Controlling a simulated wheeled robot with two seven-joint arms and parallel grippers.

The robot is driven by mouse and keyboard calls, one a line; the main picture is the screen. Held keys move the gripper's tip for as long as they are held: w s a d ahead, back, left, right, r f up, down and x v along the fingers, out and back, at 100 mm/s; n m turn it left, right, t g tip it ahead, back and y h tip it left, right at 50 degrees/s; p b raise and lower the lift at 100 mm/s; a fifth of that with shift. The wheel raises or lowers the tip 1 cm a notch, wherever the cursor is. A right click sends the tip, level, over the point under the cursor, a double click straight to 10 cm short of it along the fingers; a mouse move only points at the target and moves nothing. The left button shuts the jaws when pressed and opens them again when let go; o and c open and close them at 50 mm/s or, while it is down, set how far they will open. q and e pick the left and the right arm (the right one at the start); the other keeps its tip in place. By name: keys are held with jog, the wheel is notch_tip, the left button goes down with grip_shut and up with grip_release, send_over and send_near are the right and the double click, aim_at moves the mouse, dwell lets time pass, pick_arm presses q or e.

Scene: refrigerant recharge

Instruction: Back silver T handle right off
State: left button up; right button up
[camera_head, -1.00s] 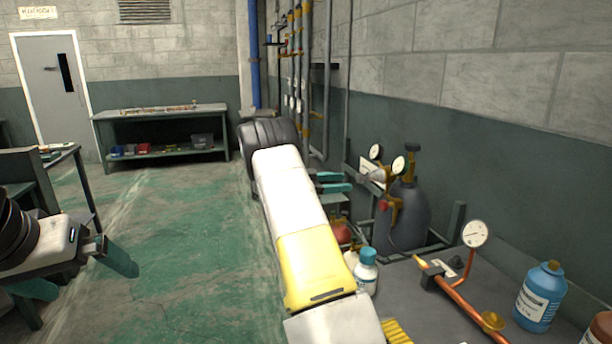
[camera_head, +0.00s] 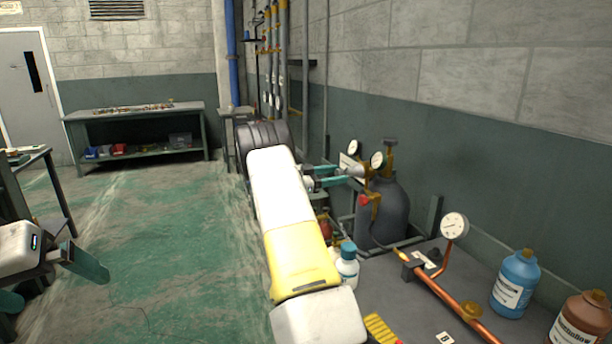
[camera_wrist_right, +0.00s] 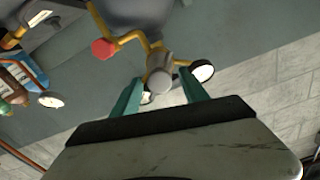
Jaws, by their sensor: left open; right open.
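The dark gas tank (camera_head: 383,215) stands on the floor by the wall, with a brass regulator and gauges on top. The silver T handle (camera_head: 353,170) sticks out from the regulator toward the left. In the right wrist view, a grey rounded handle end (camera_wrist_right: 158,78) lies between the teal fingers. My right gripper (camera_head: 343,177) is open at the handle, with its fingers either side in the wrist view (camera_wrist_right: 163,92); contact cannot be told. My left gripper (camera_head: 60,278) is open and empty at the lower left, far from the tank.
A red knob (camera_head: 364,200) sits just below the handle. A dial gauge (camera_head: 454,225) on a copper pipe, a blue bottle (camera_head: 515,284) and a brown bottle (camera_head: 582,322) stand on the grey bench. A white bottle (camera_head: 347,266) is beside my right arm.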

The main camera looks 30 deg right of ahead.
grip_shut()
jog(key=shift+n, duration=0.3)
